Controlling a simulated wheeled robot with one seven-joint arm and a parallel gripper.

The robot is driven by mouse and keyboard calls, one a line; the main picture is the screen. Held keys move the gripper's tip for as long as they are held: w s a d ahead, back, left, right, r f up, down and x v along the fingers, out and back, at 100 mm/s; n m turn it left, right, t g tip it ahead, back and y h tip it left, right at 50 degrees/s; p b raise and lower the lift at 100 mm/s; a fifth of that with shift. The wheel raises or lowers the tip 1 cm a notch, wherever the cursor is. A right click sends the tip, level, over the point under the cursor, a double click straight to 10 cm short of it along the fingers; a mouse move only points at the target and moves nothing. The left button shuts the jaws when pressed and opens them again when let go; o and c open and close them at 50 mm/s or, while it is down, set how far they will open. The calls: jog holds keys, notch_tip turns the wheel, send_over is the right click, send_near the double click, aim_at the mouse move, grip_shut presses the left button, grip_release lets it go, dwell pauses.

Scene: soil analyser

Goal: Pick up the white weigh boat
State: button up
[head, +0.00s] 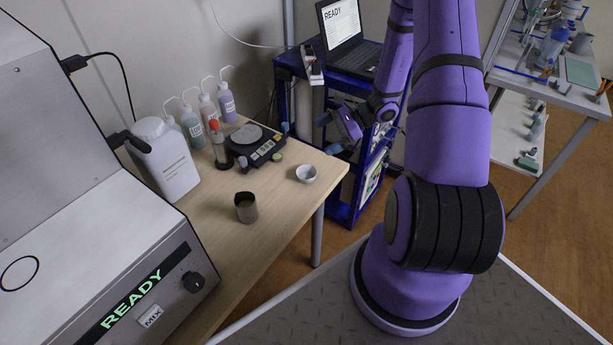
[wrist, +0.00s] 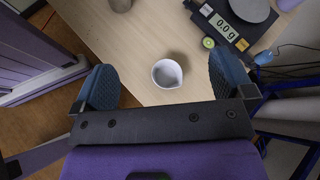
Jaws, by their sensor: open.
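The white weigh boat (head: 306,173) sits upright near the right edge of the wooden table in the head view. In the wrist view the weigh boat (wrist: 167,74) lies ahead of my gripper, roughly midway between the fingers in the picture, and looks empty. My gripper (wrist: 166,86) is open, its two blue pads wide apart with nothing between them touching the boat. In the head view my gripper (head: 333,133) is small and partly dark, up beyond the table's far right edge.
A black balance (head: 262,150) reading 0.0 g stands behind the boat. A dark metal cup (head: 246,207) is to the front left. Wash bottles (head: 209,110), a white jug (head: 165,158) and the analyser (head: 100,240) are further left. A blue cart (head: 350,75) with a laptop stands behind.

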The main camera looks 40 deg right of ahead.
aim_at(299, 174)
jog(key=s+d+f+m+t+h, duration=0.1)
jog(key=d+f+m+t, duration=0.15)
jog(key=f, duration=0.45)
jog(key=s+d+f+m+t, duration=0.1)
jog(key=s+f+m, duration=0.1)
jog(key=f+m, duration=0.3)
jog(key=shift+n, duration=0.55)
jog(key=w+a+f, duration=0.3)
jog(key=shift+w+f, duration=0.1)
jog(key=shift+f, duration=0.05)
jog(key=shift+w+x, duration=0.15)
jog(key=shift+x, duration=1.3)
jog(key=shift+w+x, duration=0.15)
jog(key=shift+x, duration=1.3)
jog(key=shift+d, duration=0.15)
jog(key=c, duration=0.8)
